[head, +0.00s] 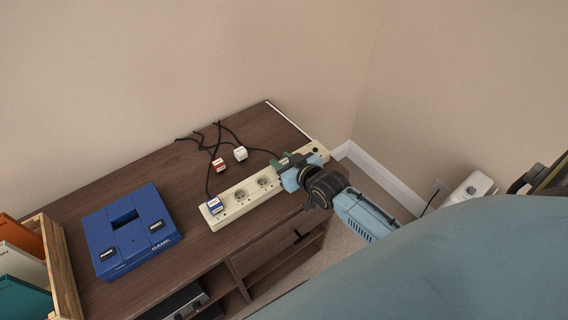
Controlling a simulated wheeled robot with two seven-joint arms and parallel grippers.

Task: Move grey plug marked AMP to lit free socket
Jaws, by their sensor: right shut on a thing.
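The cream power strip (228,212) lies slantwise along the front edge of the brown cabinet top. My right gripper (286,170) is over its right part, shut on a plug (282,162) that is mostly hidden. A dark cable runs to this plug; its label cannot be read, and I cannot tell whether it is seated. Two round sockets, a left one (240,195) and a middle one (264,182), show empty. Which socket is lit is too small to tell. A blue-and-white plug (214,205) sits at the strip's left end. My left gripper is not in view.
A red-and-white plug (219,165) and a white plug (240,153) lie behind the strip among dark cables. A blue device (125,232) and a wooden crate (66,270) with coloured sleeves are at left. The cabinet's back area is mostly clear, near the wall.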

